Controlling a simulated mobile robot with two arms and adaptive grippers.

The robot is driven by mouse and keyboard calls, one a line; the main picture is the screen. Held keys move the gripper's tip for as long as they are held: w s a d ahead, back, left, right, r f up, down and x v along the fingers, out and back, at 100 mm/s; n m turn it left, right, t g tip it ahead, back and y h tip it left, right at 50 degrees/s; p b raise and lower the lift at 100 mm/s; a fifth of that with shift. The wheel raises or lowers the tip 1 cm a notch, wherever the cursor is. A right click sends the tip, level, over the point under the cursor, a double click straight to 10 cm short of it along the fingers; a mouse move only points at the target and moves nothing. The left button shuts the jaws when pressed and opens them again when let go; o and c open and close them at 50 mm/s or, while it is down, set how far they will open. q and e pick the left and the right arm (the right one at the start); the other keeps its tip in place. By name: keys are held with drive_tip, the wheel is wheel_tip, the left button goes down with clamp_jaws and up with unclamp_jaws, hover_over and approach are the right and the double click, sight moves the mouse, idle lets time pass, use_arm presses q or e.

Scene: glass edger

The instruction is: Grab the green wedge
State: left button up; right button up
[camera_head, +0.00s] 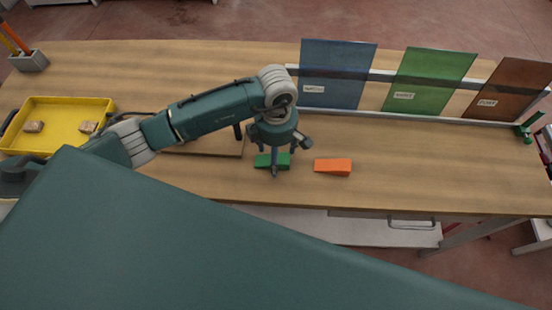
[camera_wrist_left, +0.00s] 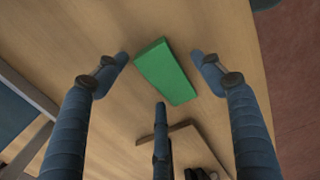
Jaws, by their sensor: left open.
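The green wedge (camera_head: 264,160) lies on the wooden table, partly hidden behind my left gripper in the head view. It shows whole in the left wrist view (camera_wrist_left: 165,72), lying between the spread fingers. My left gripper (camera_head: 275,158) points down over the wedge, its fingers open. In the left wrist view the open fingers of my left gripper (camera_wrist_left: 160,75) stand to both sides of the wedge and below it, apart from it. My right gripper is in neither view.
An orange wedge (camera_head: 333,167) lies just right of the green one. A brown board (camera_head: 212,147) lies to its left. Blue (camera_head: 335,75), green (camera_head: 430,82) and brown (camera_head: 510,90) panes stand at the back right. A yellow tray (camera_head: 70,105) with small blocks sits at left.

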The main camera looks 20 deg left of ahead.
use_arm(q)
drive_tip(key=c, duration=1.3)
drive_tip(key=shift+r, duration=0.15)
